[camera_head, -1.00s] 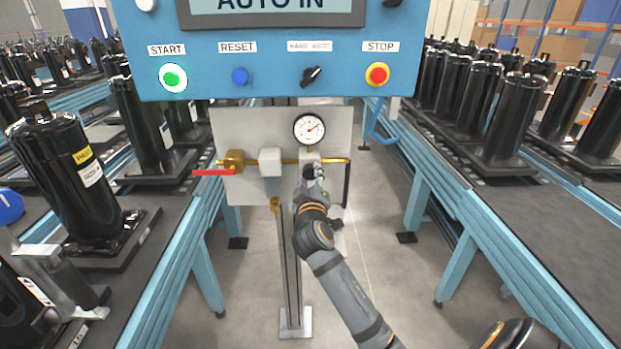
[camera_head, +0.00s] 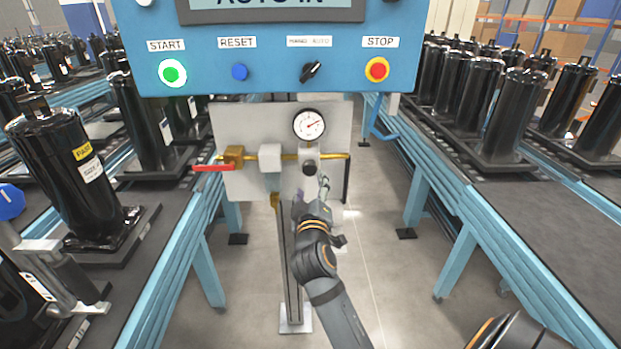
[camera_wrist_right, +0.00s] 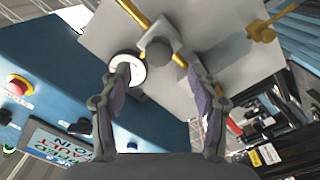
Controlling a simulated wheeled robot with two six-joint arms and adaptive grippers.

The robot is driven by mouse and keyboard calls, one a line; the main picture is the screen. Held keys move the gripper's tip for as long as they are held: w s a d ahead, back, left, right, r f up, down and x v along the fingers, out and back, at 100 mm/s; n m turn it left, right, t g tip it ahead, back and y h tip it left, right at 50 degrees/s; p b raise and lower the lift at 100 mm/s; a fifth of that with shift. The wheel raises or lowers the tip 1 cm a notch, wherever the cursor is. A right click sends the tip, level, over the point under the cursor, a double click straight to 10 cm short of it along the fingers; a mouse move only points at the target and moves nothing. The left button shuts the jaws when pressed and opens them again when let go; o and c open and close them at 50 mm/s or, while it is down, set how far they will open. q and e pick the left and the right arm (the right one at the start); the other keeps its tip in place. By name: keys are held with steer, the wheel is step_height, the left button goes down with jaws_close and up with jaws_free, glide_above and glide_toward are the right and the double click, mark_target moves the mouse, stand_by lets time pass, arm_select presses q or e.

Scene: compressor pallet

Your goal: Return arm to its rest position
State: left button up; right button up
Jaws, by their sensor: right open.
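My right gripper (camera_head: 311,194) is open and empty, just in front of and below the dark regulator knob (camera_head: 310,168) on the grey panel (camera_head: 335,140). My right arm (camera_head: 318,265) reaches up to it from the lower right. In the right wrist view, the two fingers of the right gripper (camera_wrist_right: 158,90) stand wide apart with nothing between their tips. The regulator knob (camera_wrist_right: 158,51) lies beyond the fingertips, apart from them. The white pressure gauge (camera_head: 309,124) sits above the knob; the left finger partly overlaps it in the wrist view (camera_wrist_right: 127,68). My left gripper does not show.
A blue control box (camera_head: 275,55) with buttons hangs above the panel. A red-handled brass valve (camera_head: 222,167) is at the panel's left. Conveyors (camera_head: 185,205) (camera_head: 540,220) with black compressors (camera_head: 65,175) flank both sides. Open floor (camera_head: 385,270) lies between them.

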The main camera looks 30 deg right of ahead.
steer(key=shift+s+a, duration=0.25)
steer(key=shift+s, duration=0.15)
steer(key=a+f+n+g+y, duration=0.1)
steer(key=a+f+g+y, duration=0.15)
steer(key=f, duration=1.45)
steer(key=a+f+n+g+y, duration=0.1)
steer(key=a+f+g+y, duration=0.2)
steer(key=f, duration=1.4)
steer(key=s+a+f+g+y, duration=0.1)
steer(key=s+f, duration=0.5)
steer(key=f, duration=0.4)
steer(key=s+f+g+y, duration=0.2)
steer(key=s+f, duration=0.3)
steer(key=f, duration=0.4)
steer(key=s+f+m+g, duration=0.1)
steer(key=s+f, duration=0.4)
steer(key=s, duration=0.5)
steer(key=s+d+f+m+g, duration=0.1)
steer(key=s+f+g, duration=0.2)
steer(key=s, duration=0.8)
steer(key=s+d+f+m+g, duration=0.1)
steer(key=s+f+m+g, duration=0.1)
steer(key=s+f, duration=0.6)
steer(key=shift+s, duration=1.2)
